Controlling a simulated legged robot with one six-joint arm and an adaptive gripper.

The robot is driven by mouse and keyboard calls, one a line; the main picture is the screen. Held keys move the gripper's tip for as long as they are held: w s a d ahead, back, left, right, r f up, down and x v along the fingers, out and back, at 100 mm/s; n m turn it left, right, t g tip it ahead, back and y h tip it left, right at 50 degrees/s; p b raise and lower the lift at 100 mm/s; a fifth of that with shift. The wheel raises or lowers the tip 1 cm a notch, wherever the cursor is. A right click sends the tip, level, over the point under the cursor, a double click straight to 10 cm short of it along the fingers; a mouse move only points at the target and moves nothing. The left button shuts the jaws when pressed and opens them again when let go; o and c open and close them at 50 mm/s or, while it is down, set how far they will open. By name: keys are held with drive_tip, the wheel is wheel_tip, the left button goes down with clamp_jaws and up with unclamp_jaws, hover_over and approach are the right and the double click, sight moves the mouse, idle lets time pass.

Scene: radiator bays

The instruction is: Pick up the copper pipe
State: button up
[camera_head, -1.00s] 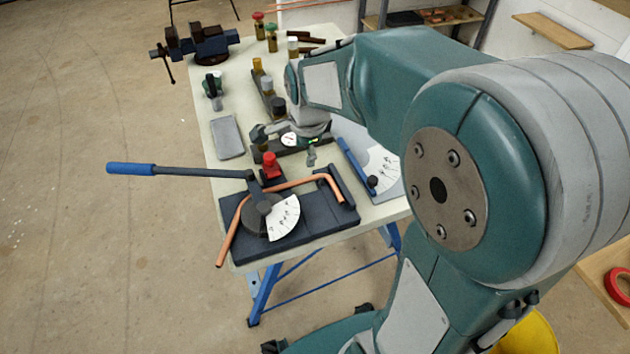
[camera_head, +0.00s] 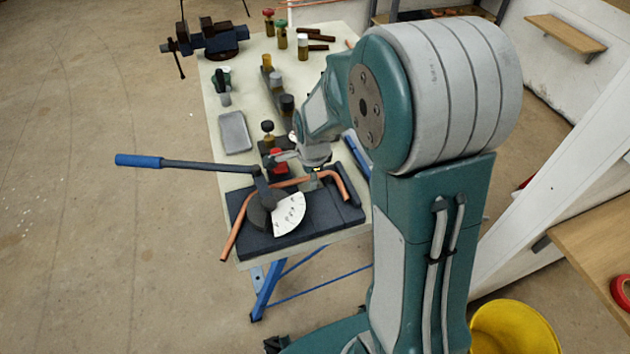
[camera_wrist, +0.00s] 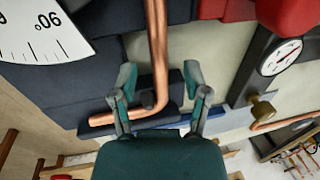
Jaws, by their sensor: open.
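The copper pipe (camera_head: 240,222) is bent and lies in the pipe bender (camera_head: 258,244) at the table's front end. One end hangs out at the lower left and the other bends down at the right. In the wrist view, the pipe (camera_wrist: 158,50) runs between the two fingers of my gripper (camera_wrist: 160,80), with its bent end below them. My gripper is open, and a gap shows between each finger and the pipe. In the head view, my gripper is close above the pipe's right part and is partly hidden by my arm.
The bender's long handle with a blue grip (camera_head: 138,160) sticks out to the left. A red part (camera_head: 277,160) and a white dial (camera_head: 288,213) sit close to the pipe. A grey tray (camera_head: 234,133) and a vise (camera_head: 212,42) are farther back. A yellow bucket (camera_head: 515,330) stands at the right.

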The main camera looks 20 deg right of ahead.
clamp_jaws()
idle(0.3)
